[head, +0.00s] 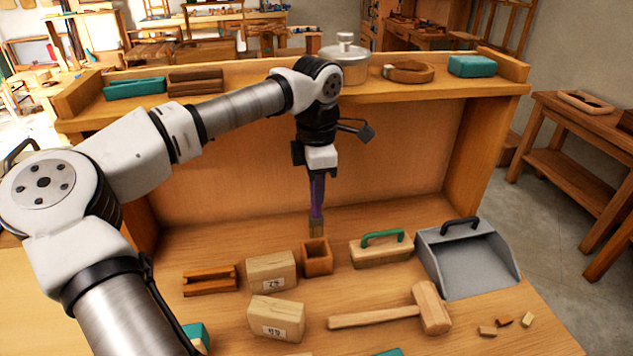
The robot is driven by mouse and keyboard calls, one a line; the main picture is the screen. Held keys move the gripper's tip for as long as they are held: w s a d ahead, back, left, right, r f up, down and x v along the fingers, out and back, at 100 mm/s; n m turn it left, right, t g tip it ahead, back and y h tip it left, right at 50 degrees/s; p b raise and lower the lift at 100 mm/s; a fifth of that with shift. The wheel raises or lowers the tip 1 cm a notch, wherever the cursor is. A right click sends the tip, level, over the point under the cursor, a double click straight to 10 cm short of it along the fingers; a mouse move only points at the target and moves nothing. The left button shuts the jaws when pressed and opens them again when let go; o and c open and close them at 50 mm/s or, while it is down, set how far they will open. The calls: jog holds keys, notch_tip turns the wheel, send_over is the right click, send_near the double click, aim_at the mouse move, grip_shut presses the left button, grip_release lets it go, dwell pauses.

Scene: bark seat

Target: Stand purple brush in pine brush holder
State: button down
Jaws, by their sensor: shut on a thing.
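My gripper (317,172) points down over the bench and is shut on the purple brush (317,195). The brush hangs nearly upright with its tan bristles at the bottom. The square open-topped wooden box, which looks like the pine brush holder (317,261), stands on the bench just below the bristles in the picture. The bristle end shows at or slightly above the back of the holder's opening. I cannot tell the exact depth between them, or whether they touch.
Two pale wooden blocks with labels (271,272) stand left of the holder, with a grooved brown block (209,281) further left. A green-handled block (382,249) and a grey dustpan (470,262) are to the right. A wooden mallet (400,314) lies in front. A raised shelf (430,92) runs behind.

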aim_at(317, 216)
jog(key=shift+f+b, duration=2.8)
jog(key=shift+f, duration=1.65)
jog(key=shift+f+b, duration=0.4)
jog(key=c, duration=0.9)
grip_release()
jog(key=shift+r, duration=0.1)
jog(key=shift+r+p, duration=2.3)
jog(key=shift+r, duration=1.2)
jog(key=shift+s+f, duration=0.1)
jog(key=shift+f, duration=0.05)
